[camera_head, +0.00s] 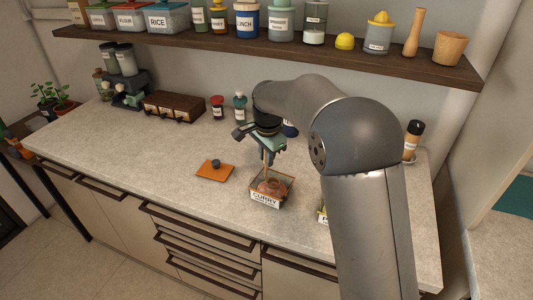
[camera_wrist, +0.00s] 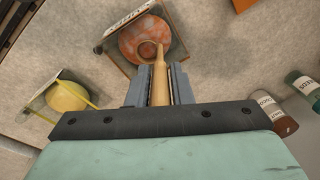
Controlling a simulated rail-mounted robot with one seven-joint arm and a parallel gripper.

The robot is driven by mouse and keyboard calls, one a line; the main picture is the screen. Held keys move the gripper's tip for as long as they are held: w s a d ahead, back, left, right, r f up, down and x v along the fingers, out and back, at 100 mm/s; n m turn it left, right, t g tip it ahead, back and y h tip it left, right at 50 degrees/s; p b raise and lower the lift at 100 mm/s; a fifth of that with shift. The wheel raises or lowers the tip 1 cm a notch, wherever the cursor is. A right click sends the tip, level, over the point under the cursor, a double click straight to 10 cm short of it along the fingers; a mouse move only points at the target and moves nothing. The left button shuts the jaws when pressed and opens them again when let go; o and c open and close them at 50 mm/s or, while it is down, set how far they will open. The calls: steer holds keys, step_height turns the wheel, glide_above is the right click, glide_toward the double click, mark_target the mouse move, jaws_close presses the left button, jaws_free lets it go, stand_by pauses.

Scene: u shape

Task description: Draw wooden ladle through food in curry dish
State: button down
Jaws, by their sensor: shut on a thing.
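The curry dish (camera_head: 268,201) is a square, clear-walled container labelled CURRY, standing on the counter below my gripper. It also shows at the top of the wrist view (camera_wrist: 110,38), with orange-red food (camera_wrist: 137,36) inside. My gripper (camera_head: 265,150) is above the dish and shut on the wooden ladle (camera_wrist: 160,82). The ladle's handle lies between the two fingers in the wrist view. The ladle points down into the dish, and its round head (camera_wrist: 150,51) is at the food. How deep the head sits in the food is hard to tell.
An orange board (camera_head: 214,171) with a dark knob lies left of the dish. A second clear container with yellow contents (camera_wrist: 68,97) stands close by, mostly behind my arm in the head view.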

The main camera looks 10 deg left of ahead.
steer(key=shift+f, duration=0.35)
